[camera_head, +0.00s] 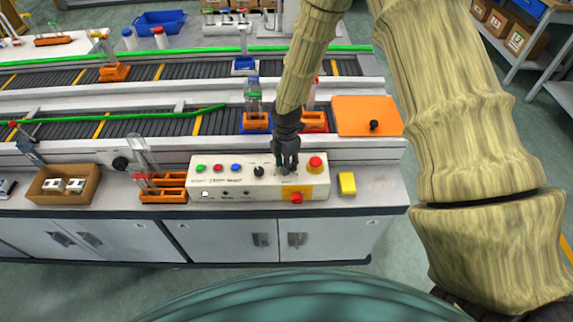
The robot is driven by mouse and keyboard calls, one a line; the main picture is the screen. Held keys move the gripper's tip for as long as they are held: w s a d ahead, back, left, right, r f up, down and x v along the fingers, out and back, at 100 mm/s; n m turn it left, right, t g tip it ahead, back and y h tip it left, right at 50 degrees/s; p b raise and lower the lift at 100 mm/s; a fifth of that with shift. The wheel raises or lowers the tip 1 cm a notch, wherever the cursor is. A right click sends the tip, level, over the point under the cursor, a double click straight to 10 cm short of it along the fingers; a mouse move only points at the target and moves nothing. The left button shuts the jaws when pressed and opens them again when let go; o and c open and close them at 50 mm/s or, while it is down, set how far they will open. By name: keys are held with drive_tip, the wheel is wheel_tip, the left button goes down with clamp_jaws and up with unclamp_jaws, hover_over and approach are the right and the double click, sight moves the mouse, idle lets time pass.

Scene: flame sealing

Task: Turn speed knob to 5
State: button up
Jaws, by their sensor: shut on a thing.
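A white control panel (232,190) stands on the front of the bench. It carries coloured buttons at left, a black knob (259,172), and a red mushroom button (315,162) at right. My gripper (287,170) points down onto the panel between the black knob and the red mushroom button. Its fingers are shut on a knob there, which they mostly hide. The panel's labels and any knob scale are too small to read, so I cannot tell the setting.
A yellow plate with a red button (296,198) lies just below my gripper, and a yellow block (347,183) stands right of the panel. Orange racks (163,187) and a brown box (63,184) are at left. Conveyors (150,126) run behind; an orange plate (366,116) is behind right.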

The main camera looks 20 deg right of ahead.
drive_tip(key=m+b, duration=0.2)
drive_tip(key=m, duration=0.5)
drive_tip(key=m+b, duration=0.1)
drive_tip(key=m, duration=0.5)
drive_tip(key=shift+m, duration=0.4)
drive_tip(key=m+b, duration=0.1)
drive_tip(key=m, duration=0.6)
drive_tip(key=shift+c, duration=0.2)
drive_tip(key=m, duration=0.6)
drive_tip(key=shift+m, duration=0.3)
drive_tip(key=o, duration=1.1)
drive_tip(key=shift+c, duration=0.2)
